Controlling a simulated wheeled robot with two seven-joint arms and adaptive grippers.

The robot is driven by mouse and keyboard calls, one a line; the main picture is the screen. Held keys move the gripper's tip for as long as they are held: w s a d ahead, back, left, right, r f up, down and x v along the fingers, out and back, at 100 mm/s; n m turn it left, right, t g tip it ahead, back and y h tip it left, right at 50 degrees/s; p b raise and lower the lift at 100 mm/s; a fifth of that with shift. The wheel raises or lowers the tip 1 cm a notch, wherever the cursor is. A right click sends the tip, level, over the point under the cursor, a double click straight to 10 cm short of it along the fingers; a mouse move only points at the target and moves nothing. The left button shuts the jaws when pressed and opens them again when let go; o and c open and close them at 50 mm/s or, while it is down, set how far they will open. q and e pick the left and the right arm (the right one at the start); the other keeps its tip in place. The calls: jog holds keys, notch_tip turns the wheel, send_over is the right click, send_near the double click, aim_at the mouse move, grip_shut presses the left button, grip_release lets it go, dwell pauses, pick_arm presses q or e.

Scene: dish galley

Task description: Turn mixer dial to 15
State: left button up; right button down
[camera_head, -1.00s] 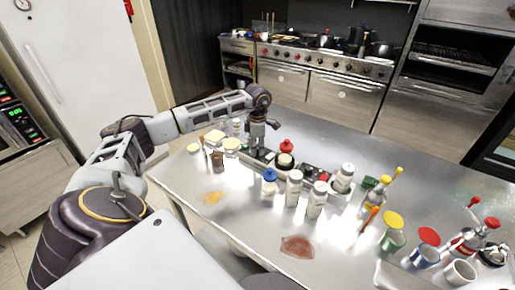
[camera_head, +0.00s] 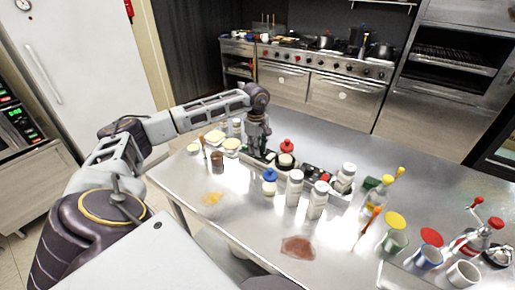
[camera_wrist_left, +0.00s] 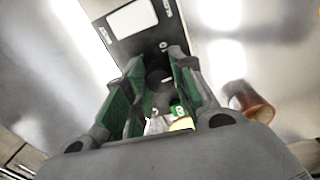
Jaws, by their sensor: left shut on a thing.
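My left gripper (camera_head: 257,150) points down at the far left part of the steel table, over the dark mixer panel, which it largely hides in the head view. In the left wrist view, the green-padded fingers (camera_wrist_left: 157,66) are shut on the round black dial (camera_wrist_left: 158,76), one on each side. The dark mixer panel (camera_wrist_left: 122,46) carries a pale blank display (camera_wrist_left: 132,19) beyond the dial. The dial's mark and the number it points to cannot be read. My right gripper is in neither view.
White shaker bottles (camera_head: 294,188) and a blue-capped bottle (camera_head: 269,184) stand just right of my left gripper. A brown jar (camera_head: 217,162) stands close on its left. Coloured cups (camera_head: 395,242) are at the right. The table's front left is mostly clear.

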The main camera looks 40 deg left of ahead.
pick_arm(q)
jog(key=shift+m, duration=0.5)
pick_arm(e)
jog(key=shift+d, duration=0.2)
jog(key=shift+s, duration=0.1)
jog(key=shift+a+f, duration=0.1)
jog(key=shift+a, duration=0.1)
pick_arm(q)
jog(key=o, duration=1)
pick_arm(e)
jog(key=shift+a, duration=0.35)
pick_arm(q)
jog(key=shift+o, duration=0.2)
jog(key=shift+r, duration=0.85)
notch_tip(320, 180, up, 10)
jog(key=shift+s+r, duration=0.15)
jog(key=shift+s, duration=0.1)
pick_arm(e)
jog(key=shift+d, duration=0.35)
